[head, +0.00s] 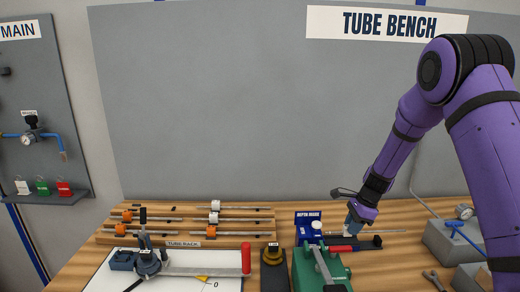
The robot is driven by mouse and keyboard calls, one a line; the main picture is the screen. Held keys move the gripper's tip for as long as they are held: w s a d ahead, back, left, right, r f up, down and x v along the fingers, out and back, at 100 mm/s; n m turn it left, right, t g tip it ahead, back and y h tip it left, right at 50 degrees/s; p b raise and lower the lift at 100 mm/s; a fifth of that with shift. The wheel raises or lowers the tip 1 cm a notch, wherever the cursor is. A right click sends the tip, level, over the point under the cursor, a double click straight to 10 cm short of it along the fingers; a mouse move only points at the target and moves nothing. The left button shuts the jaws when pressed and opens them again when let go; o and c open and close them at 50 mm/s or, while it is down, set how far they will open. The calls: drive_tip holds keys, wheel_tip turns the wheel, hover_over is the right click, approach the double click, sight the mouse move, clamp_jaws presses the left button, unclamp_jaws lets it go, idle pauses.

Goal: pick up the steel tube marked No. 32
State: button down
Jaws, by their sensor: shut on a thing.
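My gripper (354,230) is at the right of the bench, low over a dark block beside the green machine. It is shut on a thin steel tube (391,232), which sticks out level to the right of the jaws. Its number is too small to read, so I cannot tell whether it is No. 32. Its left part is hard to make out. I cannot tell whether it touches the block below. The wooden tube rack (112,237) at the left holds several other thin tubes with orange and white fittings.
A tube bender with a long red-tipped handle (246,259) lies on a white board (226,285). A grey box with a gauge (447,240) stands at the right.

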sight(347, 227)
drive_tip(key=shift+r, duration=2.4)
